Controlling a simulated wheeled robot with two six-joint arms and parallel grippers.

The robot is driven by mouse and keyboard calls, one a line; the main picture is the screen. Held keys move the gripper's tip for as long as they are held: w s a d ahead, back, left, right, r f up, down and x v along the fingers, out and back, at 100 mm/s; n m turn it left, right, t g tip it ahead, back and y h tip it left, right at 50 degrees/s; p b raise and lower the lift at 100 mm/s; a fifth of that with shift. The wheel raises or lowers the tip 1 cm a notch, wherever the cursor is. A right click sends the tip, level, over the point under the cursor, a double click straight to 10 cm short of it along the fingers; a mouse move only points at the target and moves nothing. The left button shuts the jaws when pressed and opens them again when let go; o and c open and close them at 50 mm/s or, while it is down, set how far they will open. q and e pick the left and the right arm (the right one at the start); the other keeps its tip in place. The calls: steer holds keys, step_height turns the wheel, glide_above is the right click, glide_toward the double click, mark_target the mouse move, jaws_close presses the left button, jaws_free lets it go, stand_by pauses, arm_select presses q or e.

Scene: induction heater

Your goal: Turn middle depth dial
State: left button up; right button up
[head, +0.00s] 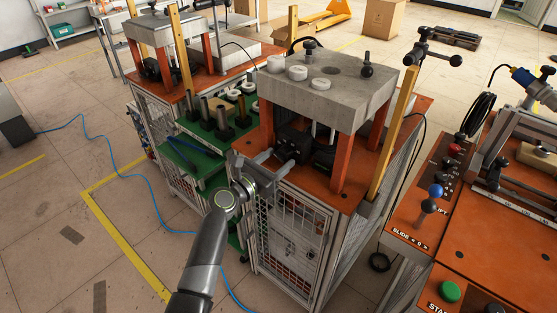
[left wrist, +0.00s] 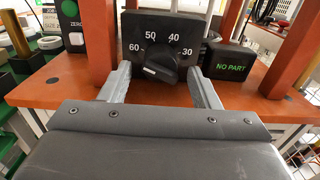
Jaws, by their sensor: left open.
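The dial is a black knob (left wrist: 160,66) on a black panel (left wrist: 178,25) marked 60, 50, 40 and 30. Its white pointer mark lies at the knob's lower left, below the 60. In the head view, the dark dial unit (head: 291,141) sits on the orange top under the grey block of the middle machine. My left gripper (head: 272,162) is in front of it, and also shows in the left wrist view (left wrist: 160,78). Its fingers are open, one to each side of the knob, with visible gaps; I see no contact. My right gripper is not in view.
A black NO PART box (left wrist: 229,61) stands right of the dial. Orange posts (left wrist: 97,40) flank the dial area. A green rack (head: 212,125) with dark pegs and white rings is at left.

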arm_select(q)
steer(key=shift+w+d, duration=0.35)
steer(key=shift+w, duration=0.05)
steer(key=c, duration=0.9)
steer(key=m+b, duration=0.1)
steer(key=m, duration=0.4)
steer(key=shift+a+m, duration=0.1)
steer(key=shift+m, duration=0.3)
steer(key=shift+c, duration=0.2)
steer(key=o, duration=0.9)
steer(key=shift+o, duration=0.2)
